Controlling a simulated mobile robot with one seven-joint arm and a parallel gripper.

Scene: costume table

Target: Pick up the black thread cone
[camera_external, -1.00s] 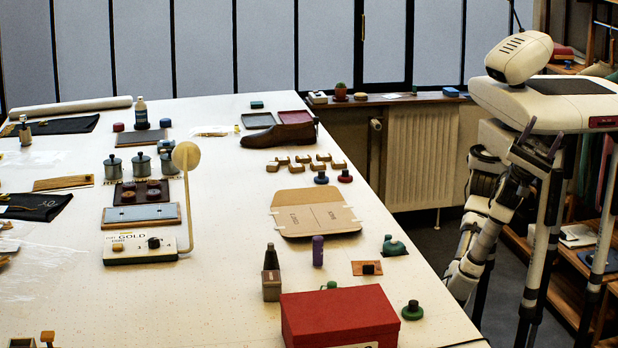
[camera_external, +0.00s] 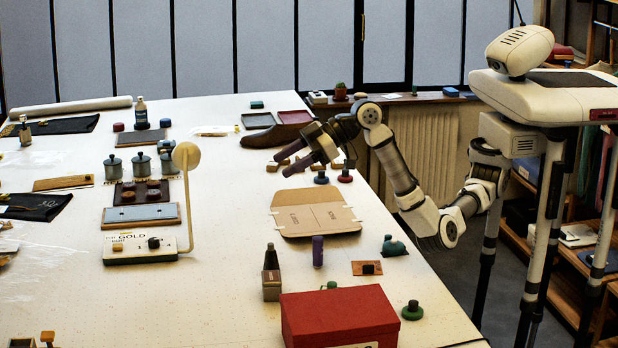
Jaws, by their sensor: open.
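A dark, tapering cone-shaped thing (camera_external: 271,257), which looks like the black thread cone, stands upright on the white table (camera_external: 225,270). A small grey-brown block covers or forms its lower part; I cannot tell which. My gripper (camera_external: 282,166) is open and empty over the far right part of the table, its fingers pointing left and down. It is well apart from the cone, farther back and higher. Behind it, the brown shoe and several small gold-topped blocks are partly hidden.
A red box (camera_external: 340,318) stands in front and to the right of the cone. A purple cylinder (camera_external: 318,252) stands to its right, and a cardboard sheet (camera_external: 315,216) lies behind. A lamp-like stand (camera_external: 187,200) is at the left. The table between stand and cone is clear.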

